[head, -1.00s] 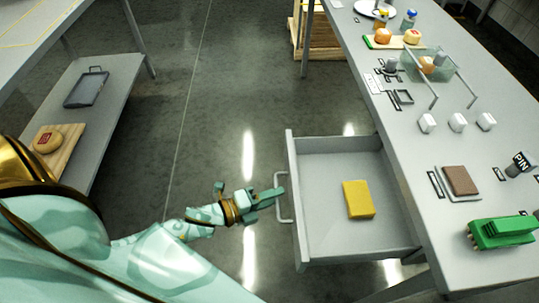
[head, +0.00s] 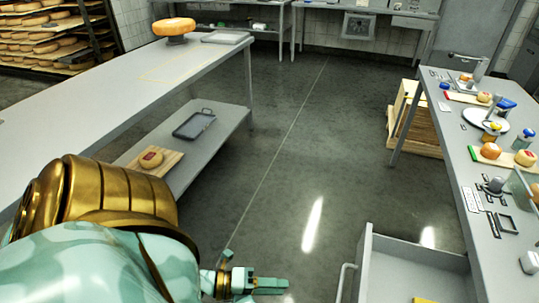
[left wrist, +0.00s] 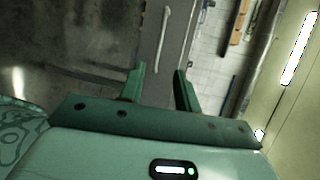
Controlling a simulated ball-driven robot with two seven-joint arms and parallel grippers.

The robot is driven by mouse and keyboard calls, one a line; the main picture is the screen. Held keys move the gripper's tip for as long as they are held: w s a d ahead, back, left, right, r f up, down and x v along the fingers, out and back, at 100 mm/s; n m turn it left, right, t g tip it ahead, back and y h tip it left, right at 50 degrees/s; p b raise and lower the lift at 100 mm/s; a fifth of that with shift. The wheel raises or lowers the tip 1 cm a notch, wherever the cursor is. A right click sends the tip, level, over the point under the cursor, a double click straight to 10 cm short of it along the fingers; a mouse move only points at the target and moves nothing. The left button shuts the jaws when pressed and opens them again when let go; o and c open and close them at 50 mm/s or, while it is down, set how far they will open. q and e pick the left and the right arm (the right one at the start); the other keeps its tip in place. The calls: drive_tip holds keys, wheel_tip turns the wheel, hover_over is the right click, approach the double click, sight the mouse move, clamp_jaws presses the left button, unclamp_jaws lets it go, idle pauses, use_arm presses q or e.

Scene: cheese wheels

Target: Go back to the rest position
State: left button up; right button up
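My left gripper (head: 272,286) is at the bottom of the head view, left of the open drawer (head: 405,252) and apart from its handle (head: 344,283). In the left wrist view its two fingers (left wrist: 160,74) stand apart with nothing between them, so it is open and empty. A pale bar (left wrist: 162,38), perhaps the drawer handle, lies beyond the fingertips there. My right gripper is in neither view.
A yellow block (head: 425,300) shows partly in the drawer. The right-hand table (head: 455,130) carries cheeses, boards and small tools. The left table (head: 120,88) holds an orange cheese wheel (head: 174,27); its lower shelf (head: 222,130) has a tray and a board. Floor between is clear.

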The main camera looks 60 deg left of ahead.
use_arm(q)
drive_tip(key=shift+s+a, duration=0.2)
drive_tip(key=shift+s, duration=0.15)
idle(0.4)
